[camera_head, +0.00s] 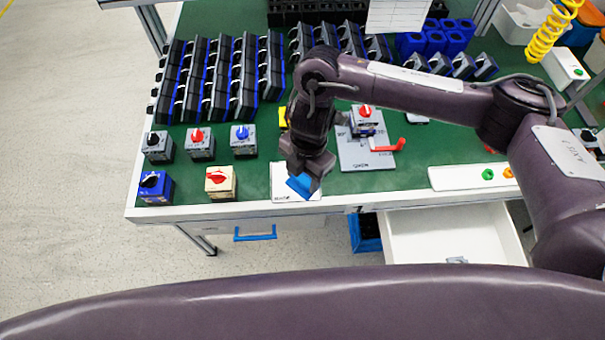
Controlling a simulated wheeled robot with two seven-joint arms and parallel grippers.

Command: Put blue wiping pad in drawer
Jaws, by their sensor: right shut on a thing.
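The blue wiping pad (300,185) is at the front edge of the green workbench, over a white sheet (283,187). My right gripper (306,174) points down and is shut on the pad. Whether the pad touches the sheet I cannot tell. The white drawer (455,222) below the bench, to the right, is pulled open. Its inside looks nearly empty, with a small grey item near its front. My left gripper is not in view.
Rotary switches stand at the bench's left, including a blue one (155,187) and a cream one (220,182). A grey fixture plate (353,154) with a red-handled part lies right of the gripper.

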